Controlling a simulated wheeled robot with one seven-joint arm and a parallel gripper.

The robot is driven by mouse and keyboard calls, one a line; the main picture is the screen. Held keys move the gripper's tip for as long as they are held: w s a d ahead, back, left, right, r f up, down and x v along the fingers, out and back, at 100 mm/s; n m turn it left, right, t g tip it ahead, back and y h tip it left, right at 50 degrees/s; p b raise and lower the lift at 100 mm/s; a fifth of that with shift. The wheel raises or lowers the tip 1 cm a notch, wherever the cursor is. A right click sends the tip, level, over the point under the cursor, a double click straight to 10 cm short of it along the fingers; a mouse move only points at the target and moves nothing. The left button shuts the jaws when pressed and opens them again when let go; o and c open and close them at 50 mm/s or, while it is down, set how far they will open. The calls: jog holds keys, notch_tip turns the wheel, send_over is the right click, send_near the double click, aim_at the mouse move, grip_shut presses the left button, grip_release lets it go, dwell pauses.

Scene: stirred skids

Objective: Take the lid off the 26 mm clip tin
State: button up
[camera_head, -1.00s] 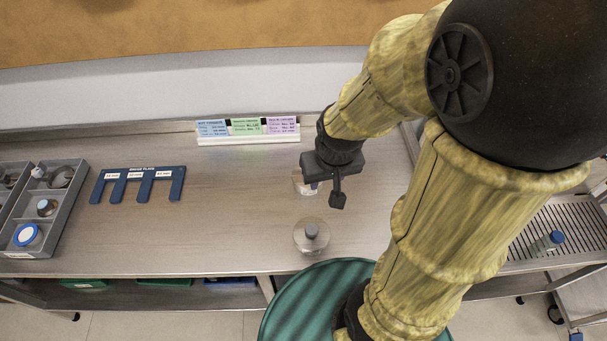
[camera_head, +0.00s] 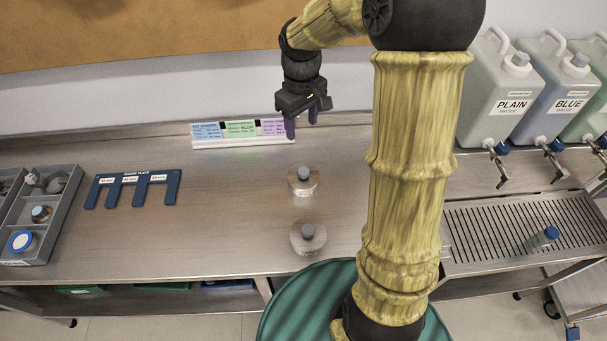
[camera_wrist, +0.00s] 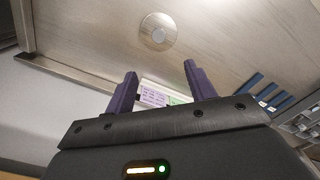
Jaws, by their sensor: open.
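Two round, pale tins with grey knobs on top stand on the bench in the head view: a far tin (camera_head: 303,188) and a near tin (camera_head: 308,246). Both knobbed lids appear to be on. I cannot read a size on either, so I cannot tell which is the 26 mm clip tin. My gripper (camera_head: 302,125) is open and empty, its purple fingers pointing down, up behind the far tin near the card stand. In the wrist view my gripper (camera_wrist: 157,82) is spread, and one round tin (camera_wrist: 158,31) shows beyond the fingertips, apart from them.
A blue slotted plate (camera_head: 134,179) and a grey compartment tray (camera_head: 52,221) with small containers lie left. A card stand (camera_head: 244,144) is at the back. Water containers (camera_head: 503,85) and a drain grate (camera_head: 470,230) are right. Bench between plate and tins is clear.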

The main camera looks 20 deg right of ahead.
jog(key=p, duration=0.1)
send_over(304, 171)
jog(key=f, duration=1.2)
jog(key=shift+a+f, duration=0.15)
jog(key=shift+a, duration=0.1)
jog(key=shift+d+f+p, duration=0.2)
jog(key=shift+f+p, duration=0.4)
jog(key=shift+f, duration=1.95)
jog(key=c, duration=1.1)
